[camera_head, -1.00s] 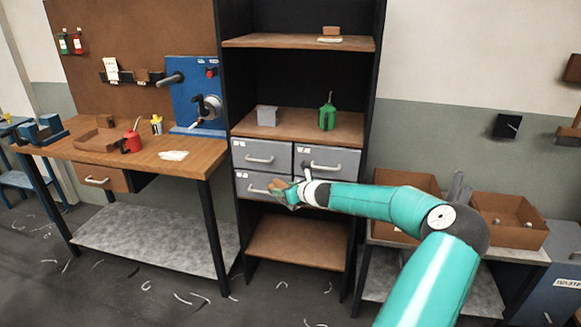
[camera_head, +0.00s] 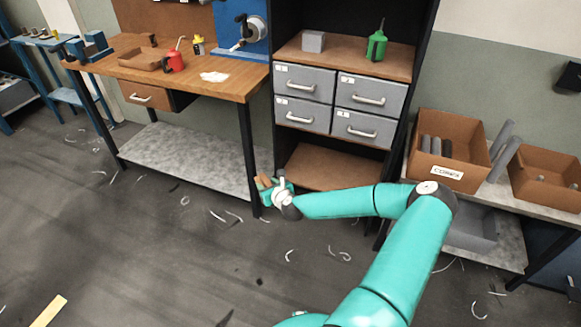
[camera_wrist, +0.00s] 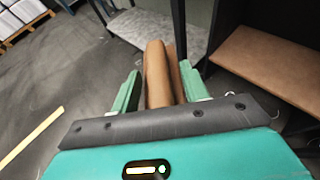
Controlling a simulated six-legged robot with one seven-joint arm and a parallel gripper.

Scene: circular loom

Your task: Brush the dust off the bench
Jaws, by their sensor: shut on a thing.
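The wooden bench (camera_head: 237,86) stands at the upper left of the head view. A flat whitish patch (camera_head: 214,77), perhaps the dust, lies near its front edge. My gripper (camera_head: 268,188) is in front of the bench's right front leg, below the top and apart from it. In the wrist view my gripper (camera_wrist: 160,75) is shut on a brown wooden-looking thing, likely the brush (camera_wrist: 155,62), with a rounded bar between the fingers. Its far end and any bristles cannot be made out.
A red oil can (camera_head: 174,63) and a brown tray (camera_head: 146,60) sit on the bench. Right of it stands a shelf with grey drawers (camera_head: 303,85). Cardboard boxes (camera_head: 455,178) are at the right. The floor in front is open, with scattered shavings.

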